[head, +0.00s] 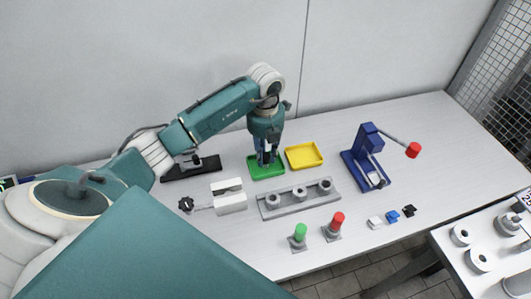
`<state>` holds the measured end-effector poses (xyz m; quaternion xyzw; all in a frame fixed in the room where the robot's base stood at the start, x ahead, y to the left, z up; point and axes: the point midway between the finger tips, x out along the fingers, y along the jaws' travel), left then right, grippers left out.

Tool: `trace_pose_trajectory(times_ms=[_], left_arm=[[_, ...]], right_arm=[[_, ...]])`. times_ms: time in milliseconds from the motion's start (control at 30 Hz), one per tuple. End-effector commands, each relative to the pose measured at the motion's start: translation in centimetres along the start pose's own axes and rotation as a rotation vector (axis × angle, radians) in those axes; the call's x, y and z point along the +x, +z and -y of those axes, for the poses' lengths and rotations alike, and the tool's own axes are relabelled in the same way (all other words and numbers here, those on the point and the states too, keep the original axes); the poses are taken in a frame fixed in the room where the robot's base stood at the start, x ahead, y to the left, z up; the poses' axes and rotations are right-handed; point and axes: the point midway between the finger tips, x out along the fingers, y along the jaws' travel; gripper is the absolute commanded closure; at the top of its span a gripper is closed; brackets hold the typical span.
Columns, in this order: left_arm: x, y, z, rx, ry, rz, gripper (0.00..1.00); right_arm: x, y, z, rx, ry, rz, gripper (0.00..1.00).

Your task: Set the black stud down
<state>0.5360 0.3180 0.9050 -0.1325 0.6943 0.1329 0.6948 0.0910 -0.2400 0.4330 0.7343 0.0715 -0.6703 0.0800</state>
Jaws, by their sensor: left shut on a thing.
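My left gripper (266,158) points down over the green tray (279,172), its fingertips low and close to the tray's floor. It is shut on a small dark thing, taken as the black stud, which is mostly hidden between the fingers. I cannot tell whether the stud touches the tray. My right gripper is not in view.
A yellow tray (304,156) lies right of the green one. A grey rail with posts (298,198) and a grey vise (229,196) stand in front. A blue press (367,158) with a red knob is to the right. Green (300,232) and red (337,220) topped pegs are near the front edge.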

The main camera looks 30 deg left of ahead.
Motion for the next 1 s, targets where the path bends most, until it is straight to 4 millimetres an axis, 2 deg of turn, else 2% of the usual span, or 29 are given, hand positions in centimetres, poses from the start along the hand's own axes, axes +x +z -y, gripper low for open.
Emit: trace_pose_trajectory(times_ms=[267,300,400,767,867,1000], left_arm=[[0.4,0.0,0.0,0.001,0.000,0.000,1.00],[0.3,0.0,0.0,0.001,0.000,0.000,0.72],[0.3,0.0,0.0,0.001,0.000,0.000,0.57],[-0.3,0.1,0.0,0.000,-0.001,0.002,0.57],[-1.5,0.2,0.0,0.000,-0.001,0.005,0.57],[-4.4,0.2,0.0,0.001,-0.002,0.007,0.57]], right_arm=[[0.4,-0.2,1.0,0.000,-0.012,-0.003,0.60],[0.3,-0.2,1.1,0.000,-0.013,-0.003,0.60],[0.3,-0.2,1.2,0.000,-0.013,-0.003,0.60],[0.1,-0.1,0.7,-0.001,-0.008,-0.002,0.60],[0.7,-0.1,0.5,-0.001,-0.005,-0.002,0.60],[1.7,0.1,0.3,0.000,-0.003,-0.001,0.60]])
